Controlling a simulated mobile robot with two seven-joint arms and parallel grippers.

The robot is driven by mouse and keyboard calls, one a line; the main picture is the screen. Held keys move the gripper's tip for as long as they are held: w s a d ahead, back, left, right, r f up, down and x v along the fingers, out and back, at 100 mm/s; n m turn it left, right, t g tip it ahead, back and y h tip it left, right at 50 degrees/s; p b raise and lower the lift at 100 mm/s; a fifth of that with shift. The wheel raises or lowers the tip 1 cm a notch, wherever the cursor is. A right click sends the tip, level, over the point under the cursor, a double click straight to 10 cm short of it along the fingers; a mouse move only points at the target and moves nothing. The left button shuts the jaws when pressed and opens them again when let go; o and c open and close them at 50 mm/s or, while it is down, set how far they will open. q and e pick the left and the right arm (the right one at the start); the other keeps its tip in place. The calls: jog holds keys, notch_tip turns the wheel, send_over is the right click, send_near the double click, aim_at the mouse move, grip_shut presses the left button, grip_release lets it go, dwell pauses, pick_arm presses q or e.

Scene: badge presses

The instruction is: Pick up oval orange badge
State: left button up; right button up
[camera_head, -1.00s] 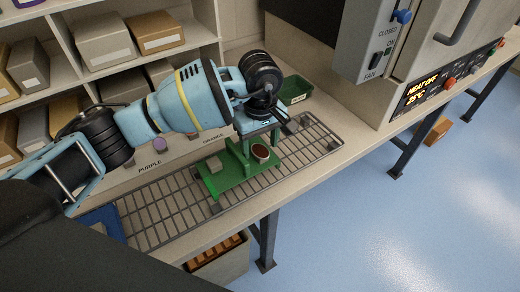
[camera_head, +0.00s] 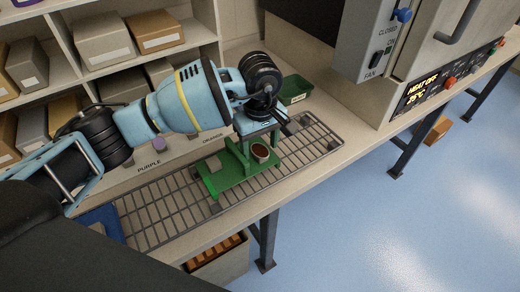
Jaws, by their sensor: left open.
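My left arm reaches in from the left over the rack. Its gripper (camera_head: 275,127) is open and points down at the upper part of a green press (camera_head: 240,174). The arm's wrist hides part of the press top and the area behind it. A round pale holder with a reddish-brown inside (camera_head: 260,151) sits on the press. I cannot make out an oval orange badge for certain. The bench edge carries an ORANGE label (camera_head: 213,138) and a PURPLE label (camera_head: 149,166). My right gripper is not in view.
The press stands on a wire rack (camera_head: 168,215) on the bench. A dark green bin (camera_head: 295,90) is behind the gripper. Shelves with boxes (camera_head: 103,38) stand at the left, and a heater cabinet (camera_head: 450,80) at the right. A blue object (camera_head: 103,222) lies at the rack's left end.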

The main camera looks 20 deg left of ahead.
aim_at(261, 153)
pick_arm(q)
jog(key=c, duration=1)
jog(key=shift+c, duration=0.2)
jog(key=shift+r, duration=0.1)
jog(key=shift+r, duration=0.5)
jog(key=r, duration=0.2)
jog(key=shift+s+d+r, duration=0.3)
jog(key=shift+s+r, duration=0.1)
jog(key=s+d+r+b, duration=0.1)
jog(key=s+d, duration=0.7)
jog(key=s, duration=0.4)
jog(key=shift+s+d+r, duration=0.15)
jog(key=shift+d+r, duration=0.1)
jog(key=shift+d, duration=0.05)
